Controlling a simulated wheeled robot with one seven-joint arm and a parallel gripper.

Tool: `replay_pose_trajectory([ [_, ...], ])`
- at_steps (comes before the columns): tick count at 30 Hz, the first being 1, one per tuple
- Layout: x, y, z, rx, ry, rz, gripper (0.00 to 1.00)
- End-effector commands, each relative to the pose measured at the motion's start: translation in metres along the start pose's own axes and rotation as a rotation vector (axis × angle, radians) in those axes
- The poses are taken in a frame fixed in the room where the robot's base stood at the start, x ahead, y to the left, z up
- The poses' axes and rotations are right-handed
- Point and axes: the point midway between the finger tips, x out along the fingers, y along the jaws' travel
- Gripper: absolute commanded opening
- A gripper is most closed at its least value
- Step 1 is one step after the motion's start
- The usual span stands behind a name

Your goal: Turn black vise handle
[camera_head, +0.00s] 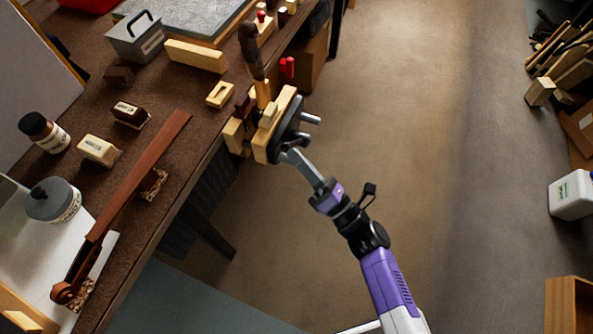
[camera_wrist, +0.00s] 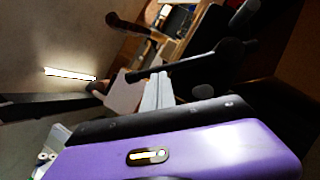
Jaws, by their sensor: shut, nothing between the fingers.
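The vise (camera_head: 276,127) is fixed at the bench's right edge in the head view, with pale wooden jaws. Its black handle (camera_head: 311,118) is a dark hub with spokes, on the side facing away from the bench. My gripper (camera_head: 291,155) is shut and empty, with its fingertips at the lower side of the handle. In the wrist view, the grey fingers of my gripper (camera_wrist: 159,82) reach up beside a dark spoke of the handle (camera_wrist: 190,65). Whether they touch it I cannot tell.
A wooden-handled tool (camera_head: 250,50) stands close behind the vise. The floor (camera_head: 420,110) to its right is clear.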

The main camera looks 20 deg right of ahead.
Motion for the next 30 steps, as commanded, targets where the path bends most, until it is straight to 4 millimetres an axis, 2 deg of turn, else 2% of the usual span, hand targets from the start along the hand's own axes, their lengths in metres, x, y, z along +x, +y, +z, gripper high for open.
replay_pose_trajectory([
  [1,0.004,0.006,0.007,0.023,-0.001,-0.013,0.00],
  [10,0.010,0.005,0.018,0.054,-0.002,-0.031,0.00],
  [30,0.011,0.004,0.019,0.053,-0.001,-0.029,0.00],
])
